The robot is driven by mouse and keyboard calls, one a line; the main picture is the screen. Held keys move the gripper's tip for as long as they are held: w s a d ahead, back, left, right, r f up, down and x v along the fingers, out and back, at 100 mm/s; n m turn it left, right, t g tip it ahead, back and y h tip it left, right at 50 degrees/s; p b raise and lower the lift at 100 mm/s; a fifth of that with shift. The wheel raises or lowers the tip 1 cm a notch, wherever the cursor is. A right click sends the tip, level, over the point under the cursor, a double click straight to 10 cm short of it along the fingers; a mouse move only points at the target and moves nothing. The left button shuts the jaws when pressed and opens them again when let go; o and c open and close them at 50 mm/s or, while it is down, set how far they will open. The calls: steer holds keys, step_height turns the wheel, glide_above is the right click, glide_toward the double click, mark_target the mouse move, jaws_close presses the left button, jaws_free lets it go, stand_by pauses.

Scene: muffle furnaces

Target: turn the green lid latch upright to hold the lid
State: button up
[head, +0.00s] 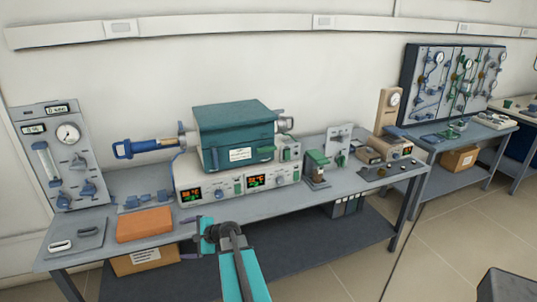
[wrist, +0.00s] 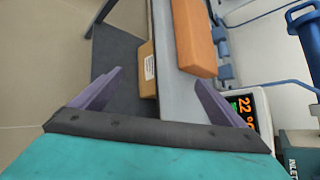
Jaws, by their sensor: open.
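The furnace (head: 233,122) is a dark green box with a lid, standing on a white control unit at the middle of the bench. A green latch (head: 265,151) shows on its front right, lying roughly level beside a white label. My gripper (head: 186,249) is in front of the bench's front edge, low and left of the furnace, apart from the latch. In the wrist view my gripper (wrist: 158,76) has its purple fingers spread with nothing between them. The latch is not in the wrist view.
An orange brick (head: 144,224) lies on the bench (head: 100,250) near my gripper. A blue-handled tube (head: 145,147) sticks out left of the furnace. A small green-topped device (head: 316,168) stands to the right. A cardboard box (head: 146,262) sits on the lower shelf.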

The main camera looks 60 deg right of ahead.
steer(key=s+d+r+m+h, duration=0.1)
steer(key=d+r, duration=0.1)
steer(key=d, duration=0.2)
steer(key=s+d+r+m+t+h, duration=0.1)
steer(key=d+r+m, duration=0.1)
steer(key=d, duration=0.2)
steer(key=d+r+m+t+h, duration=0.1)
steer(key=d+r+m, duration=0.1)
steer(key=d, duration=0.2)
steer(key=shift+s+d+r, duration=0.25)
steer(key=shift+s+r, duration=0.15)
steer(key=s+d+r+m+t+h, duration=0.15)
steer(key=s+d+r+m, duration=0.25)
steer(key=d, duration=0.4)
steer(key=m+h+p, duration=0.1)
steer(key=m+h, duration=0.7)
steer(key=m, duration=0.2)
glide_toward(267, 150)
steer(key=shift+g, duration=0.25)
steer(key=v, duration=0.5)
steer(key=shift+s+a+r, duration=0.15)
steer(key=shift+s+r, duration=0.15)
steer(key=shift+r, duration=0.1)
steer(key=shift+w, duration=0.1)
steer(key=shift+p+x, duration=2)
steer(key=shift+x, duration=4.85)
steer(key=shift+f, duration=0.1)
